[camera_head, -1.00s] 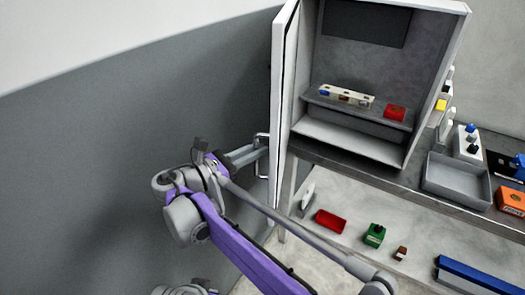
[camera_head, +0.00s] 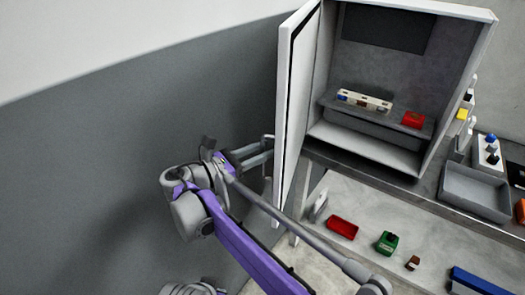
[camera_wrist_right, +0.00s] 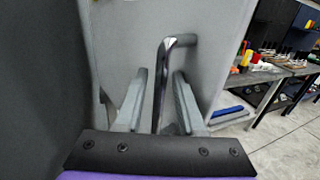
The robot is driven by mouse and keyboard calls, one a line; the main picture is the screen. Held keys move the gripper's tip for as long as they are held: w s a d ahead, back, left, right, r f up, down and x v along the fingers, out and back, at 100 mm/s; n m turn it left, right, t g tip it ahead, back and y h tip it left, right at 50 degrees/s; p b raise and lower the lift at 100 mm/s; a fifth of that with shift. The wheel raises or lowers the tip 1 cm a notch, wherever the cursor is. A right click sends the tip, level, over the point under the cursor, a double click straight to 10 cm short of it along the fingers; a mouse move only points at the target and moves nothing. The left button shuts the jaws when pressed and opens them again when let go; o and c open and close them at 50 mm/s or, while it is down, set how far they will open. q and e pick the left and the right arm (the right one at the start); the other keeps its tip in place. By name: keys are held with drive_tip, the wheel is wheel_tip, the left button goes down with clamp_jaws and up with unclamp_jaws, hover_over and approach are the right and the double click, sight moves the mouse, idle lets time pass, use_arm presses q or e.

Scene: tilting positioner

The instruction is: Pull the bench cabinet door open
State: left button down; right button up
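The bench cabinet (camera_head: 462,60) stands open, with its pale door (camera_head: 297,110) swung out to the left and the interior in plain sight. The door's metal bar handle (camera_head: 268,138) is on its outer face; it also shows in the right wrist view (camera_wrist_right: 164,75). My right gripper (camera_head: 262,156) is at this handle. In the right wrist view its two fingers (camera_wrist_right: 160,100) are apart, one on each side of the bar, with gaps visible between bar and fingers. My left gripper is not in view.
Inside the cabinet, a shelf carries a pale block strip (camera_head: 364,100) and a red box (camera_head: 413,119). A grey tray (camera_head: 476,190) is on the bench at right. Below are a red bin (camera_head: 342,227) and green item (camera_head: 387,243). A grey wall (camera_head: 90,190) fills the left.

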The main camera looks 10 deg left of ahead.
drive_tip(key=b+v, duration=0.1)
drive_tip(key=v, duration=1)
drive_tip(key=shift+c, duration=0.2)
